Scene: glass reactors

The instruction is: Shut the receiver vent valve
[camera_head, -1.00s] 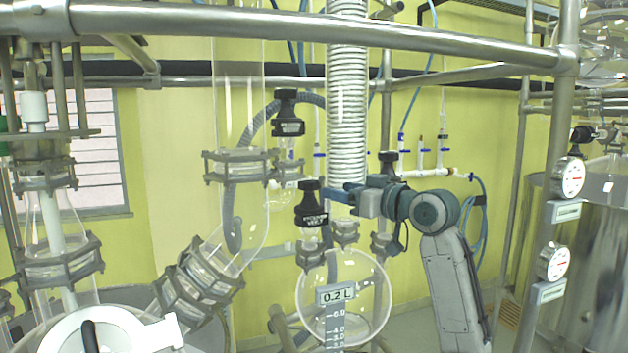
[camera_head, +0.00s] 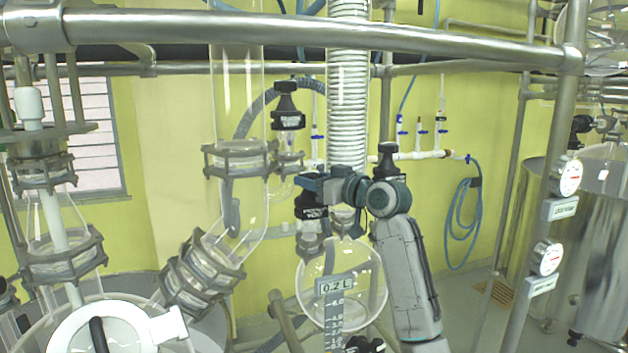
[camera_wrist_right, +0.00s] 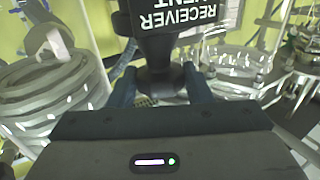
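The receiver vent valve (camera_head: 311,212) is a black knob with a white label above the round glass receiver. In the head view my right gripper (camera_head: 312,186) is at its top and hides most of it. In the right wrist view the valve (camera_wrist_right: 172,18) shows its "RECEIVER VENT" label upside down. The right gripper's two fingers (camera_wrist_right: 160,90) stand on either side of the valve's narrow black neck, with a visible gap at the left finger; the gripper looks open. My left gripper is not in view.
The round glass receiver (camera_head: 341,287) with its 0.2 L tag hangs below. Another black valve (camera_head: 287,108) is up to the left, near the glass column (camera_head: 236,110). A coiled condenser (camera_head: 348,100) rises behind my gripper. A steel rail (camera_head: 300,32) crosses the top.

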